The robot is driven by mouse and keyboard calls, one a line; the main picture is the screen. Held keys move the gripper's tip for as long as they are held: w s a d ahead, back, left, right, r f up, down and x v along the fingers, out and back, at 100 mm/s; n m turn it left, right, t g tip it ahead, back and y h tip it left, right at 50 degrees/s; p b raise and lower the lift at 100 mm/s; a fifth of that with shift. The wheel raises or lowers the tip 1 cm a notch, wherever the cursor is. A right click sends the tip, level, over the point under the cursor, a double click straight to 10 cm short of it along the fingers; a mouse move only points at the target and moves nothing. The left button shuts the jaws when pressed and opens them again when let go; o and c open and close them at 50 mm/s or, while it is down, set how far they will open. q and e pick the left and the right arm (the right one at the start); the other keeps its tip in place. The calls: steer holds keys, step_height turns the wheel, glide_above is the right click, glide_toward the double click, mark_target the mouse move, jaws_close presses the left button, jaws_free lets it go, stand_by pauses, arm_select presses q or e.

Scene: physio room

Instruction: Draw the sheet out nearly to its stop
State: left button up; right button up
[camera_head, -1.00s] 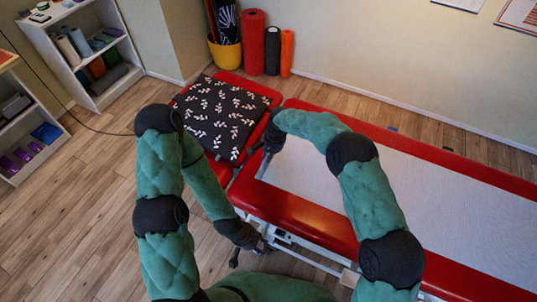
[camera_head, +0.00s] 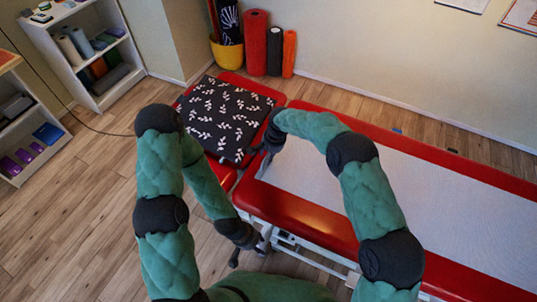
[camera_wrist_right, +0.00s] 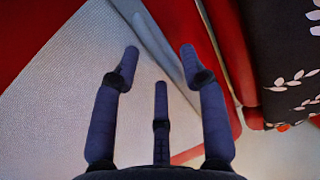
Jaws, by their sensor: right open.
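The white sheet (camera_head: 400,195) lies along the red treatment table (camera_head: 300,208), its left end close to the dark patterned cushion. In the right wrist view the sheet (camera_wrist_right: 50,110) fills the left side, with a pale edge strip (camera_wrist_right: 150,40) running slantwise past the fingertips. My right gripper (camera_head: 268,148) is at the sheet's left end; in its wrist view the fingers (camera_wrist_right: 160,65) are spread over that end with nothing between them. Whether they touch it I cannot tell. My left gripper (camera_head: 250,252) hangs low beside the table's near side, its fingers apart and apparently empty.
The cushion (camera_head: 228,115) with a white leaf pattern lies on the table's head section. Rolls (camera_head: 256,42) and a yellow bucket (camera_head: 227,53) stand by the wall. Shelves (camera_head: 90,50) are at the left.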

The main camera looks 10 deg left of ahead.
steer(key=shift+r, duration=0.1)
step_height(320, 180, up, 12)
steer(key=d, duration=0.2)
steer(key=shift+s+d+f, duration=0.15)
steer(key=shift+s+f, duration=0.05)
steer(key=shift+s, duration=0.1)
stand_by(0.4)
